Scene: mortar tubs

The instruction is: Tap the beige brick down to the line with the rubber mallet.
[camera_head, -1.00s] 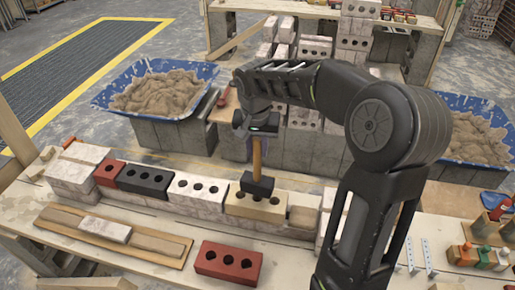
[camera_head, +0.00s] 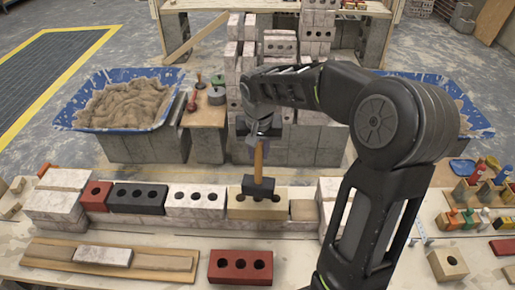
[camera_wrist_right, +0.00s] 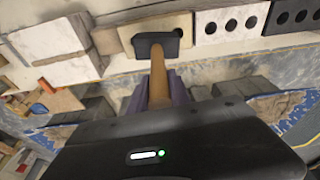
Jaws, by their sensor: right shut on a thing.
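The beige brick (camera_head: 240,208) lies in the row of bricks on the bench, to the right of a white brick with holes. The rubber mallet has a wooden handle (camera_head: 258,163) and a black head (camera_head: 257,188). My right gripper (camera_head: 256,142) is shut on the handle, above the brick. The head is over the beige brick's top and looks to touch it, though a small gap cannot be ruled out. In the right wrist view the black head (camera_wrist_right: 158,44) covers part of the beige brick (camera_wrist_right: 120,40). My left gripper is not in view.
A black brick (camera_head: 136,199) and a red brick (camera_head: 94,195) continue the row leftward. A loose red brick (camera_head: 240,268) lies in front. A blue mortar tub (camera_head: 80,123) stands behind at left.

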